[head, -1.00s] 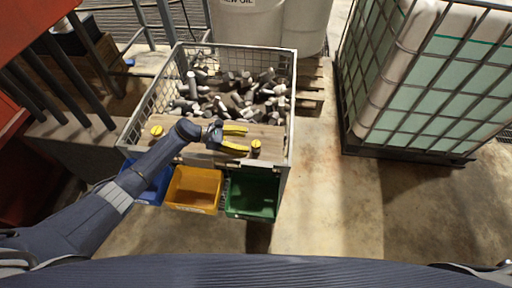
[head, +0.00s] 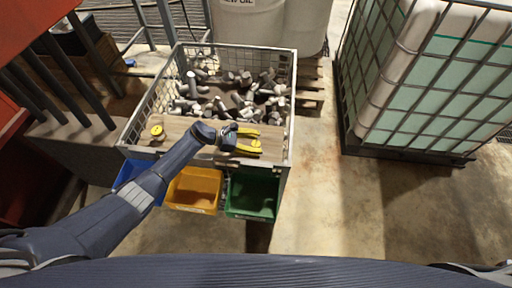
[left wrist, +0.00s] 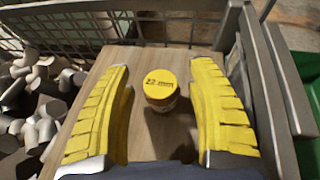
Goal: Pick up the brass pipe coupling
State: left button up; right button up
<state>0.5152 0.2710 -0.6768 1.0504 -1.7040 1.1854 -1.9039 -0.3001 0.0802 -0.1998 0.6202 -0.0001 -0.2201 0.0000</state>
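My left gripper (head: 257,142) is open over the wooden board at the bin's front edge. In the left wrist view its yellow fingers (left wrist: 162,68) stand on either side of a short upright cylinder (left wrist: 160,92), with gaps on both sides. Its yellow top is marked "22 mm". It also shows in the head view (head: 256,144). A second yellow-topped piece (head: 157,131) stands at the board's left end. Nothing clearly tells me which piece is the brass pipe coupling. My right gripper is not in view.
A mesh-sided bin (head: 291,128) holds a heap of grey metal pieces (head: 230,92) behind the board (head: 178,123). Blue (head: 128,172), yellow (head: 194,188) and green (head: 252,193) trays hang at its front. A caged tank (head: 430,90) stands to the right, across bare floor.

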pick_arm(q)
grip_shut()
dwell(0.5)
